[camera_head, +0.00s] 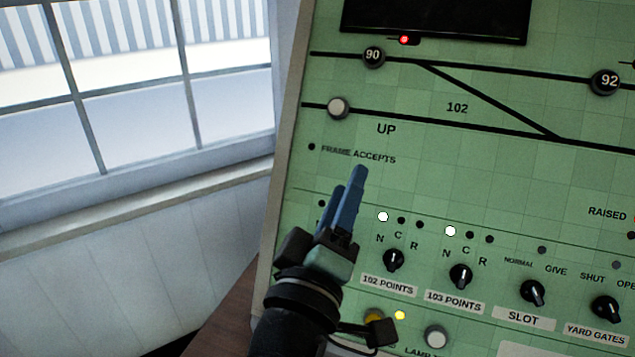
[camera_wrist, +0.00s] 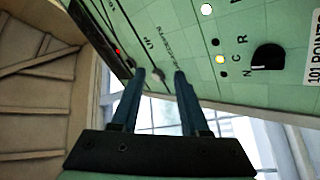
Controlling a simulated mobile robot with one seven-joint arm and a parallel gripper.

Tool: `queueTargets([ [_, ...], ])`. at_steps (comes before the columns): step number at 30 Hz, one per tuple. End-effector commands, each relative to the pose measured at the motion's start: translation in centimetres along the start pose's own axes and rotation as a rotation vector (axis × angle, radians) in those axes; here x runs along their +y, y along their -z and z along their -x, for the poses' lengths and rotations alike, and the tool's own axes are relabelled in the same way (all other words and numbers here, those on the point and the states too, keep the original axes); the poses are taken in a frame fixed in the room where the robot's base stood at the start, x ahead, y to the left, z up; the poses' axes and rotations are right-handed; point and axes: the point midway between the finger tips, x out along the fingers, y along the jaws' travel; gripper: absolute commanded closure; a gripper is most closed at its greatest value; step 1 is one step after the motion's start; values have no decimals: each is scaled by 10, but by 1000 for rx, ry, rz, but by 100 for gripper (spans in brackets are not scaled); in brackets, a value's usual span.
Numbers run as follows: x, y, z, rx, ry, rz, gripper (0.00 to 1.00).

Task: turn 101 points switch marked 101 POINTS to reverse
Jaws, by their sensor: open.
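The 101 points switch is a black knob (camera_wrist: 268,57) at the right of the wrist view, beside its white label "101 POINTS" (camera_wrist: 314,68). Its letters N, C and R stand next to a row of small lamps, and the middle lamp (camera_wrist: 220,59) glows yellow. The knob's pale mark seems to face the N side, but it is small. In the head view this switch is hidden behind my gripper (camera_head: 352,185). My gripper is open and empty, its blue fingers (camera_wrist: 159,76) apart from the knob, which lies to their right in the wrist view.
The 102 points knob (camera_head: 393,260), 103 points knob (camera_head: 461,276), slot knob (camera_head: 532,292) and yard gates knob (camera_head: 605,308) run rightward along the green panel (camera_head: 480,185). A white button (camera_head: 436,336) sits below. A window (camera_head: 130,90) is at the left.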

Motion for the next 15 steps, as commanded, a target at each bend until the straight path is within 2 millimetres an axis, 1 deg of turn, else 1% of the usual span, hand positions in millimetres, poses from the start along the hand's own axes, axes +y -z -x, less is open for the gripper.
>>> queueTargets([
  [1, -2, 2, -2, -41, 35, 137, 55],
  [4, -21, -9, 6, -99, 88, 419, 55],
  [8, -40, -20, 24, -135, 159, 791, 55],
  [9, -45, -22, 32, -137, 180, 906, 55],
  [11, -51, -24, 45, -130, 210, 1081, 55],
  [15, -62, -24, 79, -80, 263, 1475, 55],
])
